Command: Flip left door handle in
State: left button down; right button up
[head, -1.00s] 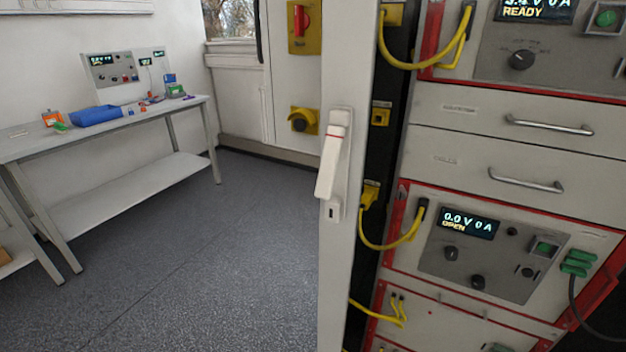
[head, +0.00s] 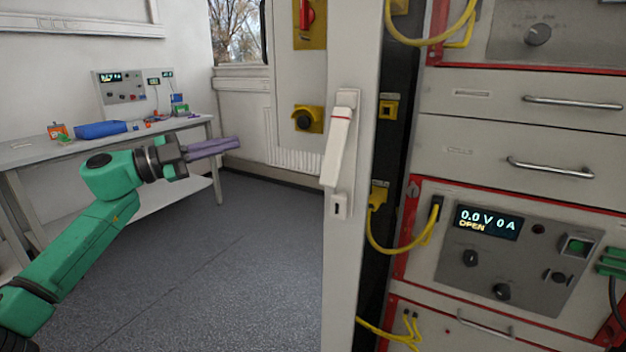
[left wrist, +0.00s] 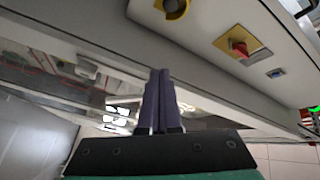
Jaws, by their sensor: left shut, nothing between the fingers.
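The left door (head: 350,250) stands open, its narrow edge face toward me in the head view. Its white handle (head: 338,148) has a red line near the top and sticks out from its plate, slanting down to the left. A keyhole plate (head: 340,206) sits below it. My left gripper (head: 236,146) is in the head view, left of the handle and apart from it, with its purple fingers pointing right. The fingers are together and empty, as the left wrist view (left wrist: 160,75) also shows. My right gripper is not in view.
Right of the door is the rack with drawers (head: 540,150), yellow cables (head: 385,245) and a lit panel (head: 487,222). A workbench (head: 30,152) with a blue bin (head: 100,129) stands at the back left. The floor (head: 230,260) between is clear.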

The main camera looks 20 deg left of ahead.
pick_arm(q)
jog(key=s+d+r+m+g+b, duration=0.1)
jog(key=s+d+r+m+g, duration=0.15)
jog(key=s+d, duration=0.35)
jog(key=s+d+r+m+g+b, duration=0.1)
jog(key=s+d+r+m+g, duration=0.1)
jog(key=s+d+m+g, duration=0.3)
jog(key=n+t+p, duration=0.2)
jog(key=p, duration=1.5)
send_near(336, 167)
jog(key=w+d+r, duration=0.1)
jog(key=w+d, duration=0.2)
jog(key=d, duration=0.1)
jog(key=p, duration=0.4)
jog(key=shift+w+f+m+y+p, duration=0.25)
jog(key=shift+f+y+p, duration=0.05)
jog(key=shift+p, duration=0.1)
jog(key=shift+d+f+g+p, duration=0.35)
jog(key=shift+f+p, duration=0.05)
jog(key=shift+f, duration=0.25)
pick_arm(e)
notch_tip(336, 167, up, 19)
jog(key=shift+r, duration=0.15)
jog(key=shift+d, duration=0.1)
